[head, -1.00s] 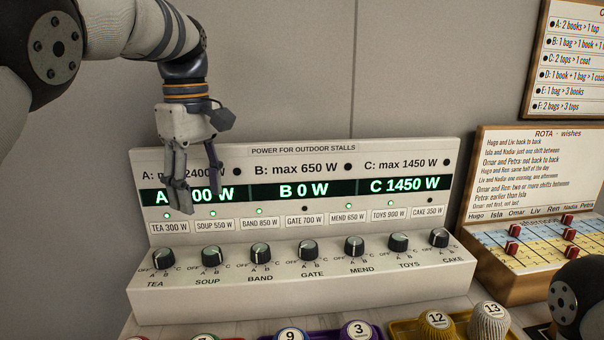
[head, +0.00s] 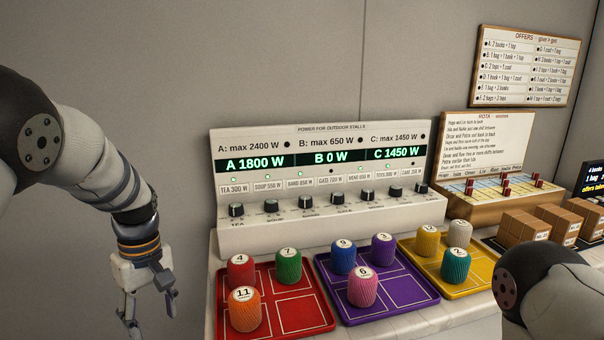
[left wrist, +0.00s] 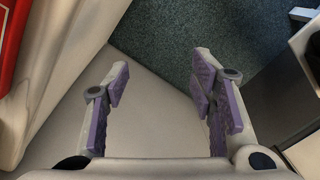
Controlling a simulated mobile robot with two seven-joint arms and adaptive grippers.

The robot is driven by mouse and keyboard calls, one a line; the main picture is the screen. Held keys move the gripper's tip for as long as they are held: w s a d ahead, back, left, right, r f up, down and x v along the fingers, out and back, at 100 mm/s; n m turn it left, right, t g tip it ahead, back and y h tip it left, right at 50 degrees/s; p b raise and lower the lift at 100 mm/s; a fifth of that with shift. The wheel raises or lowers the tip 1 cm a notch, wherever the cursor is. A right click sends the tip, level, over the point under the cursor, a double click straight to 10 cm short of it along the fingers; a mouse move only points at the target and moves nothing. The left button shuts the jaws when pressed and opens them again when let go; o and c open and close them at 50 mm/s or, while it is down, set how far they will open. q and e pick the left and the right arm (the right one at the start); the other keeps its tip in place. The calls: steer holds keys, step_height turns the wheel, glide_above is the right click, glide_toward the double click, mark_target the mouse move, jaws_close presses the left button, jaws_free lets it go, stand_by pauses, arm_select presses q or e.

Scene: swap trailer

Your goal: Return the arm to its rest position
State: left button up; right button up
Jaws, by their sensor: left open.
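My left gripper (head: 150,312) hangs pointing down at the lower left of the head view, left of the counter and clear of it. In the left wrist view its two purple-padded fingers (left wrist: 160,100) are spread apart with nothing between them. The power panel (head: 325,225) stands on the counter, with a row of knobs. Its displays read A 1800 W, B 0 W and C 1450 W. Part of my right arm shows at the lower right of the head view; its gripper is out of view.
On the counter stand a red tray (head: 318,322), a purple tray (head: 412,302) and a yellow tray (head: 482,284) holding numbered cylinders. A rota board (head: 485,150), an offers board (head: 526,68) and brown boxes (head: 524,226) are at right. Dark floor (left wrist: 190,35) shows in the left wrist view.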

arm_select(q)
steer(key=s+f+m, duration=0.5)
steer(key=s+f, duration=1.3)
steer(key=f, duration=0.1)
steer(key=s+d+m, duration=0.2)
steer(key=s, duration=0.7)
steer(key=s+d+f+m+g, duration=0.1)
steer(key=s+d+m, duration=0.2)
steer(key=s, duration=0.7)
steer(key=shift+s+f+h, duration=0.15)
steer(key=shift+s+h, duration=0.15)
